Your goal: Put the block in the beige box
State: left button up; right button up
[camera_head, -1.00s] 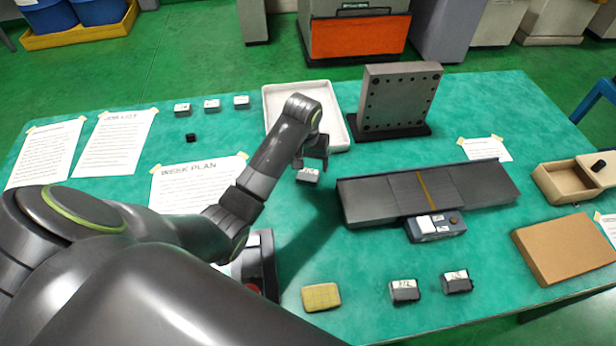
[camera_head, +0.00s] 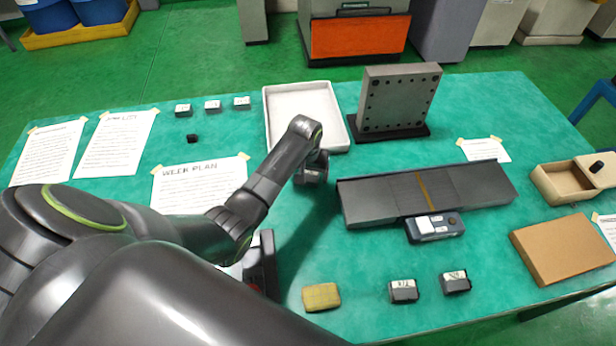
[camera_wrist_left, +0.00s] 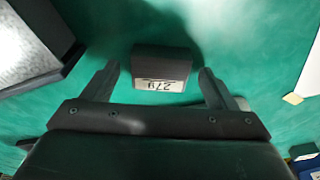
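A dark grey block with a white label reading 279 (camera_wrist_left: 163,62) lies on the green table in the left wrist view. My left gripper (camera_wrist_left: 158,70) is open, with one finger on each side of the block and gaps between. In the head view my left gripper (camera_head: 312,172) is low over the table and mostly hides this block. A beige open box (camera_head: 563,184) stands at the right side of the table, with a dark item on its edge. My right gripper is not in view.
A white tray (camera_head: 270,118) and an upright drilled plate (camera_head: 398,98) stand behind my gripper. A long grey slab (camera_head: 380,200) lies just right of it. Similar labelled blocks (camera_head: 403,291) lie at the front and back left. A brown flat board (camera_head: 565,248) lies near the box.

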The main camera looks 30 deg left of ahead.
pick_arm(q)
jog(key=c, duration=1.4)
jog(key=shift+w+r, duration=0.1)
jog(key=shift+r, duration=0.05)
jog(key=shift+c, duration=0.8)
